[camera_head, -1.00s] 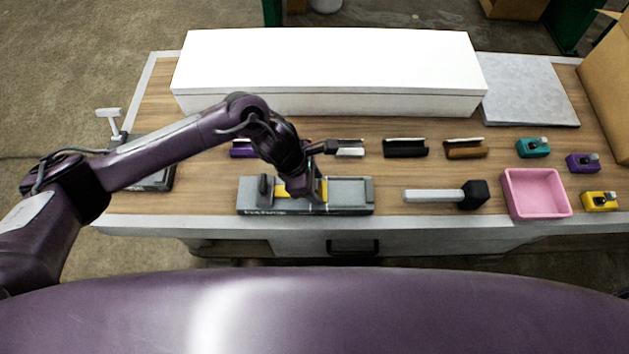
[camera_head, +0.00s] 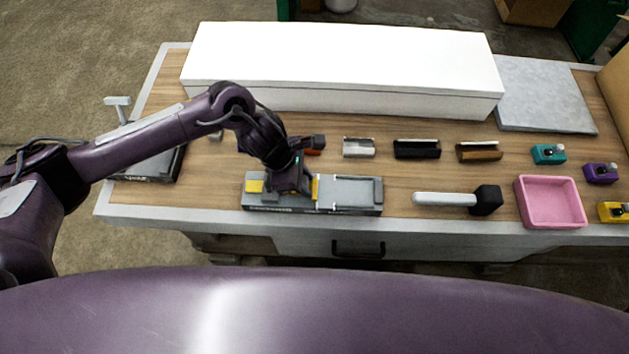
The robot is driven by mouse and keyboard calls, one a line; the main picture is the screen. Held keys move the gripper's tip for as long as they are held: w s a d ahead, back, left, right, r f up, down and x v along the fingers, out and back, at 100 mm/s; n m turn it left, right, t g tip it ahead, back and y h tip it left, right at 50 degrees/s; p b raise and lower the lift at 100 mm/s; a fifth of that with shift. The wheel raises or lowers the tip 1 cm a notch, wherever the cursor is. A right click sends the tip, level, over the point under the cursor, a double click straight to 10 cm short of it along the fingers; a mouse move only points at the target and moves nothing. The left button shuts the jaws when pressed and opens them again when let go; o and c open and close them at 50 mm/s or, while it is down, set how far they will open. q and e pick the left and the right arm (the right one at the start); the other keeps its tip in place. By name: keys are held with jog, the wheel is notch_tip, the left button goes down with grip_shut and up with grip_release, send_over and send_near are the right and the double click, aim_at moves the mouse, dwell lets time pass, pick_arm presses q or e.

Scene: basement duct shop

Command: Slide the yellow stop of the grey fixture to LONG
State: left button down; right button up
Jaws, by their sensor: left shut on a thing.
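The grey fixture (camera_head: 348,207) lies near the front edge of the bench, left of centre. My left gripper (camera_head: 292,191) points down over its left half and is shut on the yellow stop. Yellow of the stop (camera_head: 315,187) shows just right of the fingers. Another yellow patch (camera_head: 255,186) shows left of them, at the fixture's left end. The gripper hides what lies between. The lettering on the fixture's front is too small to read. My right gripper is not in view.
A hammer (camera_head: 447,199) and a pink tray (camera_head: 523,203) lie right of the fixture. Grey, black and brown channel pieces (camera_head: 416,149) lie behind it. A long white box (camera_head: 340,95) fills the back. The fixture's right half is clear.

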pick_arm(q)
jog(key=shift+a, duration=0.15)
jog(key=c, duration=1.3)
grip_release()
jog(key=shift+a, duration=0.1)
jog(key=shift+o, duration=1.1)
jog(key=b+v, duration=0.2)
jog(key=v, duration=0.4)
jog(key=shift+a+r, duration=0.2)
jog(key=shift+r, duration=0.15)
jog(key=shift+a+r, duration=0.2)
jog(key=shift+r, duration=0.35)
